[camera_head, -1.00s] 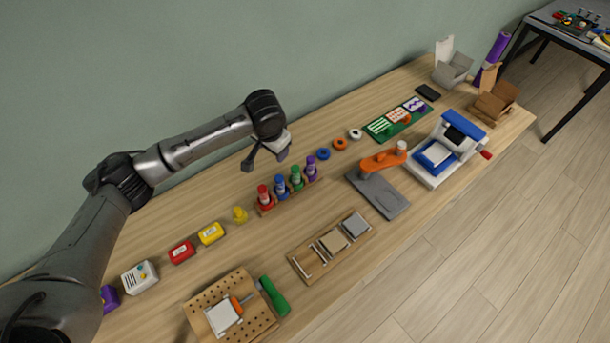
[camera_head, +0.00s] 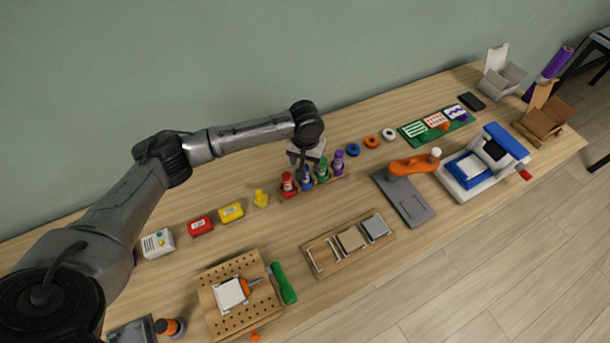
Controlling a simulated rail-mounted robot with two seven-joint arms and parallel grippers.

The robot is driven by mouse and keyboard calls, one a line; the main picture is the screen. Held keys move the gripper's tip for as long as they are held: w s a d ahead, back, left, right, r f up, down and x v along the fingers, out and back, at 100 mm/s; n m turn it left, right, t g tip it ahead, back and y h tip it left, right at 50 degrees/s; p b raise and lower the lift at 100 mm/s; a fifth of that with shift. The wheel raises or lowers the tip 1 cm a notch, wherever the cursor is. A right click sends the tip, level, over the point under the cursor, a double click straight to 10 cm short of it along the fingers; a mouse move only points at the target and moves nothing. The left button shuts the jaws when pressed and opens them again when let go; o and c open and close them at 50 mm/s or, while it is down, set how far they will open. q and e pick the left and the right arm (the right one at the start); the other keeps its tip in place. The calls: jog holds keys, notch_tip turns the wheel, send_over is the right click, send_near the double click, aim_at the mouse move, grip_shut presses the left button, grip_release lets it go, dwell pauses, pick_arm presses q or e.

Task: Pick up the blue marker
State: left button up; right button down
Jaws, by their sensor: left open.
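The blue marker (camera_head: 306,180) stands upright in a wooden marker rack (camera_head: 330,187), between the red marker (camera_head: 288,184) and the green marker (camera_head: 322,171). A purple marker (camera_head: 338,162) stands at the rack's right end. My left gripper (camera_head: 303,168) is open and reaches down over the rack at the blue marker, with a dark finger in front of the marker's upper part. I cannot tell whether the fingers touch it. My right gripper is not in view.
A yellow figure (camera_head: 261,198) and yellow (camera_head: 231,212) and red (camera_head: 201,226) boxes lie left of the rack. Blue (camera_head: 353,150), orange (camera_head: 371,142) and white rings lie to its right. A wooden tray (camera_head: 347,244) and an orange-armed press (camera_head: 405,195) are in front.

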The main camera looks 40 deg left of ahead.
pick_arm(q)
jog(key=shift+a+f+b, duration=0.1)
jog(key=shift+f+b, duration=0.25)
jog(key=shift+f, duration=2.75)
jog(key=shift+c, duration=0.2)
jog(key=c, duration=0.9)
jog(key=shift+r, duration=0.1)
